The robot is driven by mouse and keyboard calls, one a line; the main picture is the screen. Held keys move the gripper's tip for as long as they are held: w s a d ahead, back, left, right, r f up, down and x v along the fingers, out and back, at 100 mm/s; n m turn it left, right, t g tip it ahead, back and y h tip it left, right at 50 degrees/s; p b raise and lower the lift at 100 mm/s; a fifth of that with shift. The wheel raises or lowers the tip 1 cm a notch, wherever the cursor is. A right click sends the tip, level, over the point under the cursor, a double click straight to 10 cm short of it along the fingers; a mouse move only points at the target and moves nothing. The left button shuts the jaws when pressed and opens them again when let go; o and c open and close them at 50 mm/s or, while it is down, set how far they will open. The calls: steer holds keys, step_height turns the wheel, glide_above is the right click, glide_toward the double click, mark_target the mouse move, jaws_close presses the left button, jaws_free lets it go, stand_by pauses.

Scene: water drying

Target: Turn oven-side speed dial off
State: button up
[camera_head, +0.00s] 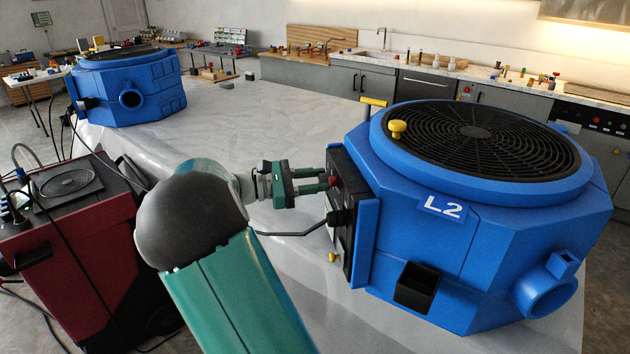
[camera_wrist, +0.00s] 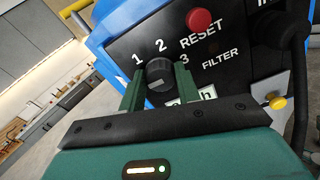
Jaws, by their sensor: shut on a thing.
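The speed dial (camera_wrist: 159,74) is a black knob on the dark control panel (camera_wrist: 225,45) of the blue machine marked L2 (camera_head: 440,255). The numbers 1, 2 and 3 stand around it in the wrist view. My gripper (camera_wrist: 157,85) has its two green fingers on either side of the dial, shut on it. In the head view my gripper (camera_head: 330,181) reaches the panel at the machine's left side, and the dial is hidden there. A lighter mark shows on the dial, but its exact setting is hard to read.
A red RESET button (camera_wrist: 199,20) sits just above right of the dial. A yellow knob (camera_wrist: 277,102) and a thick black cable (camera_wrist: 298,75) lie to the right. A second blue machine (camera_head: 130,88) stands at the back left. A red unit (camera_head: 70,225) stands at the left.

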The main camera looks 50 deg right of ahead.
steer(key=shift+n, duration=0.3)
steer(key=o, duration=1)
steer(key=shift+c, duration=0.2)
steer(key=v, duration=1.3)
steer(key=shift+w+a, duration=0.25)
steer(key=shift+a, duration=0.1)
steer(key=shift+s, duration=0.1)
